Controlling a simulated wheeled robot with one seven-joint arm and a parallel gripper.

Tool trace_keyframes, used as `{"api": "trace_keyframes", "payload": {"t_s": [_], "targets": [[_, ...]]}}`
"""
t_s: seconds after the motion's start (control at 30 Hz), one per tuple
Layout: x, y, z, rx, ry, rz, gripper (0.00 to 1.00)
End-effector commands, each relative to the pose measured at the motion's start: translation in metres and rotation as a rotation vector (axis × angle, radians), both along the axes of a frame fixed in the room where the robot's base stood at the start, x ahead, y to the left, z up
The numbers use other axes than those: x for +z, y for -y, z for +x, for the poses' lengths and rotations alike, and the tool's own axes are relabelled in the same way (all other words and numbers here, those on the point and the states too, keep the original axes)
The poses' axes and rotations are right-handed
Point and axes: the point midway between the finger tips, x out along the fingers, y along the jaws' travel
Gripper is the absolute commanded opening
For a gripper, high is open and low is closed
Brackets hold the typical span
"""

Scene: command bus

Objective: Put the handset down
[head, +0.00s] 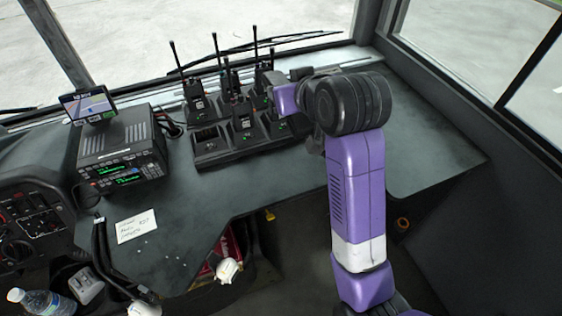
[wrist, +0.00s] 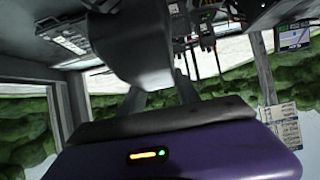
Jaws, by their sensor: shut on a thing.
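My gripper (head: 278,97) is at the right end of the charger rack, partly hidden by my own wrist in the head view. In the wrist view, my gripper (wrist: 158,100) has its fingers shut on a dark grey body, which I take to be the handset (wrist: 130,45). The handset's lower end and whether it touches the rack cannot be made out. The black multi-slot charger (head: 215,158) stands on the dashboard. The front left slot (head: 206,137) looks empty.
A radio unit (head: 122,150) with a small screen (head: 88,103) on top stands to the left. A paper note (head: 136,226) lies on the dashboard (head: 430,145), which is bare to the right of my arm. The windscreen and wipers are just behind the rack.

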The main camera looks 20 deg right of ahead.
Motion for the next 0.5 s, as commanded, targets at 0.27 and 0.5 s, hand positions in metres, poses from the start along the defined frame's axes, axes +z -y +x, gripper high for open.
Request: {"api": "trace_keyframes", "payload": {"t_s": [0.27,0.5], "targets": [[-0.050,0.000,-0.002,0.001,-0.011,-0.001,0.00],[-0.108,-0.001,-0.002,0.001,-0.010,-0.001,0.00]]}}
